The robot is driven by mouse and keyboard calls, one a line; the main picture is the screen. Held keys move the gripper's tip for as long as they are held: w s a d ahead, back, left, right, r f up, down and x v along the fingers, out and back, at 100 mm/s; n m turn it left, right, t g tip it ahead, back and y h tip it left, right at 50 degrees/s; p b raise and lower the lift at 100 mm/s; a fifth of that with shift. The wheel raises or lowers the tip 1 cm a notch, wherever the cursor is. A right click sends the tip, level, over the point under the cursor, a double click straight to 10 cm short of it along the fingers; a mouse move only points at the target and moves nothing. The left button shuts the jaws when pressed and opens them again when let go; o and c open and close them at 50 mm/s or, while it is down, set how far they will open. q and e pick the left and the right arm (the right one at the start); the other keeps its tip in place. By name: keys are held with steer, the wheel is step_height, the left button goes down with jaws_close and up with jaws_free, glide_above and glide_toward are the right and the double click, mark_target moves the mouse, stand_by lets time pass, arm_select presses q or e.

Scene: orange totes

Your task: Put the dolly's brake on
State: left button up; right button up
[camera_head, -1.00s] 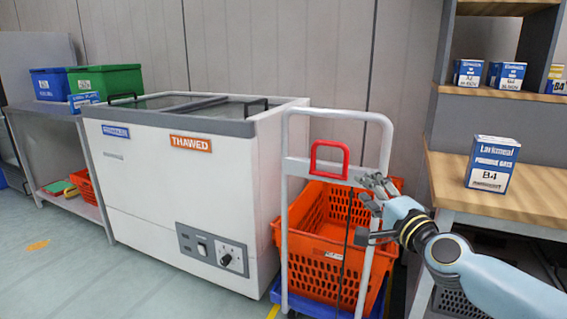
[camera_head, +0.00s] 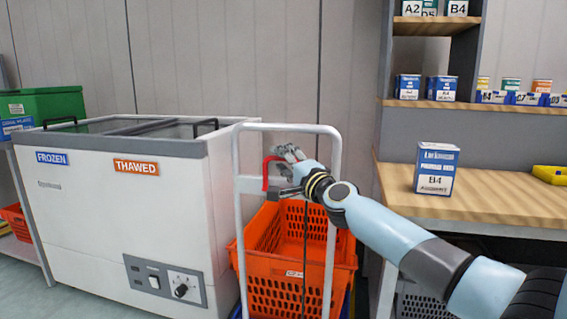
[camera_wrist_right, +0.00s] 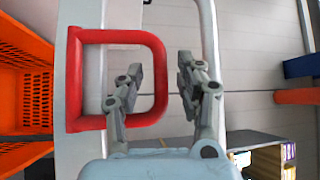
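The dolly has a tall white push frame (camera_head: 290,127), and a red loop-shaped brake lever (camera_head: 266,172) is fixed to its crossbar. In the right wrist view the red lever (camera_wrist_right: 158,48) is a rounded loop sticking out from the white bar. My right gripper (camera_head: 283,170) is at the lever and hides part of it. In the wrist view its fingers (camera_wrist_right: 160,68) are apart, one inside the loop and one outside, with the loop's outer bar between them. A gap shows beside the bar. My left gripper is not in view.
An orange tote (camera_head: 290,265) sits on the dolly behind the frame. A white chest freezer (camera_head: 90,215) stands close on the left.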

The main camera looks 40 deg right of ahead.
jaws_close()
steer(key=shift+f, duration=0.1)
stand_by(0.5)
